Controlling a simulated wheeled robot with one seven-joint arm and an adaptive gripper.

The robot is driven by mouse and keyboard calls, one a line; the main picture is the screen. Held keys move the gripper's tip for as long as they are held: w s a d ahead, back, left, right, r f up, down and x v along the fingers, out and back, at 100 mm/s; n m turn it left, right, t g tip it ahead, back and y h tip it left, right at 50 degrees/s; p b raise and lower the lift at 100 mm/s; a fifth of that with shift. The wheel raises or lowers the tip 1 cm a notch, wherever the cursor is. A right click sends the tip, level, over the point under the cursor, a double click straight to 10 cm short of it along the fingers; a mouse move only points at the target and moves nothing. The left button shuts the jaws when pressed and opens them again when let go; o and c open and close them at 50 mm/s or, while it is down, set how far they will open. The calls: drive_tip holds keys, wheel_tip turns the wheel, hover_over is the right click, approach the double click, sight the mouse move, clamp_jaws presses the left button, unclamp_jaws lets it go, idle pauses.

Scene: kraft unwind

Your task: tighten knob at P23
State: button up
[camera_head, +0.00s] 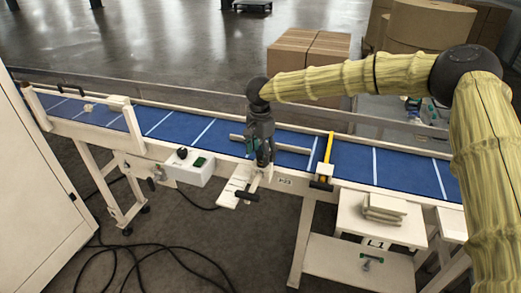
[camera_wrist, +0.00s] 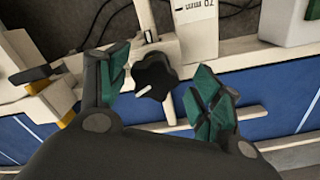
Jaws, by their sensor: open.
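The black star-shaped knob (camera_wrist: 157,76) has a white mark on one lobe. It shows in the wrist view on a cream bracket at the edge of the blue conveyor. My gripper (camera_wrist: 160,82) is open, with one green-padded finger on each side of the knob and visible gaps between. In the head view my gripper (camera_head: 262,160) points down at the conveyor's near rail, just left of the P23 label (camera_head: 285,182). The knob is hidden behind my gripper there.
A white plate with a scale (camera_wrist: 195,25) lies beside the knob. A yellow-and-black guide (camera_head: 325,165) stands to the right on the rail. A control box (camera_head: 190,167) is to the left. Cables lie on the floor.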

drive_tip(key=shift+w+r, duration=0.1)
drive_tip(key=shift+w, duration=0.35)
drive_tip(key=shift+s+r, duration=0.3)
drive_tip(key=shift+s, duration=0.2)
drive_tip(key=shift+s+r, duration=0.25)
drive_tip(key=shift+s, duration=0.2)
drive_tip(key=c, duration=0.8)
drive_tip(key=shift+s+a+r, duration=0.15)
drive_tip(key=shift+s, duration=0.1)
drive_tip(key=shift+c, duration=1.2)
drive_tip(key=shift+w+d+f, duration=0.25)
drive_tip(key=shift+w+f, duration=0.05)
drive_tip(key=o, duration=0.8)
drive_tip(key=shift+o, duration=1.2)
drive_tip(key=shift+w+d+f, duration=0.1)
drive_tip(key=shift+w, duration=0.1)
